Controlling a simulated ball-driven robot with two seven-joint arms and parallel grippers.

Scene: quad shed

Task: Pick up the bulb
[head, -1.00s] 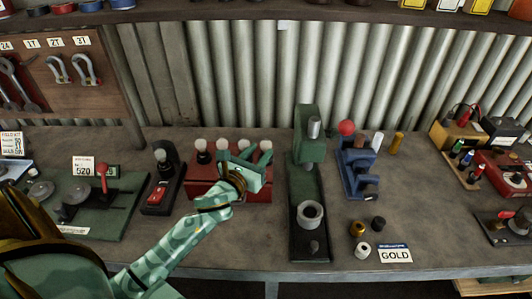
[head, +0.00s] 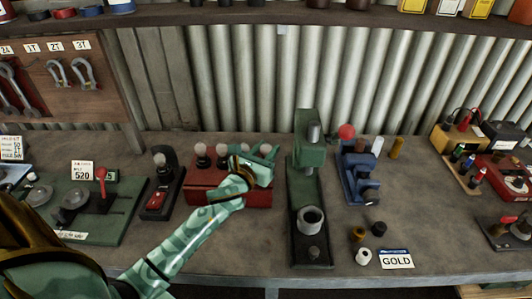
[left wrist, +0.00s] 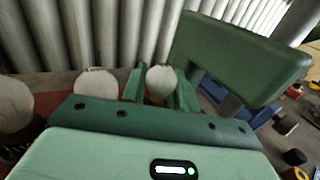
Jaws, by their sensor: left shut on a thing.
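A red rack (head: 215,191) on the bench holds a row of pale round bulbs. One bulb (left wrist: 161,82) shows between the two green fingers of my left gripper (left wrist: 160,88) in the left wrist view, and the fingers are shut on it. In the head view my left gripper (head: 262,151) is at the right end of the rack and hides much of that bulb. I cannot tell whether the bulb is clear of its socket. Other bulbs (head: 200,155) stand to the left in the rack. My right gripper is not in view.
A tall green press (head: 308,155) stands close to the right of the rack. A black stand with a bulb (head: 157,188) is to its left. A blue device (head: 357,178) and a GOLD card (head: 397,259) are further right. The bench front below the rack is clear.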

